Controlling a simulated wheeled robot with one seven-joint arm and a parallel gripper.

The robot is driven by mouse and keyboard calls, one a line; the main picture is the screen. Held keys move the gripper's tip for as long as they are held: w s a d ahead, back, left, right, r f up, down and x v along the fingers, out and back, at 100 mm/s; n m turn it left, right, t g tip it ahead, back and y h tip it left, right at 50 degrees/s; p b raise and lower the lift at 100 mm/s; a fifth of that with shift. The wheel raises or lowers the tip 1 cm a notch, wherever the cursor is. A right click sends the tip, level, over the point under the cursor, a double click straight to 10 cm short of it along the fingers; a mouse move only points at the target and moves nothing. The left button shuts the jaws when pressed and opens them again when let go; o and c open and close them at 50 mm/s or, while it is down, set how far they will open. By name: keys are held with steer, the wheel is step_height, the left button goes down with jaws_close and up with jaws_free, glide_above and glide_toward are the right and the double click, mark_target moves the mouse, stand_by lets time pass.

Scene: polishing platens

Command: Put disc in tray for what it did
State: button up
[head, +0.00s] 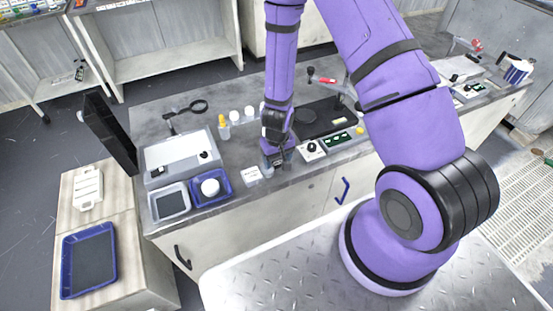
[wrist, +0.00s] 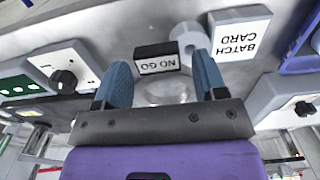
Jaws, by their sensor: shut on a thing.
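My gripper (head: 275,158) is low over the front of the grey bench. In the wrist view its two blue fingers (wrist: 162,82) are spaced apart, shut on a pale, glassy round disc (wrist: 167,90). The disc is faint there, and the arm hides it in the head view. A black block marked NO GO (wrist: 156,58) is just beyond the fingers. In the head view a blue tray (head: 227,193) holding a white round thing (head: 210,187) stands left of my gripper. A grey tray (head: 170,203) is beside it.
A white BATCH CARD block (head: 252,176) is close left of my gripper; a pale round piece (wrist: 187,38) is near the right finger. A knobbed box (head: 312,150) and a dark platen (head: 320,120) are to the right. Another blue-rimmed tray (head: 65,268) sits far left.

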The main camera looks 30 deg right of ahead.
mark_target(277, 162)
steer(key=shift+s+a+r, duration=0.2)
steer(key=shift+s+r, duration=0.1)
steer(key=shift+s, duration=0.15)
steer(key=shift+r, duration=0.15)
steer(key=shift+r, duration=2.1)
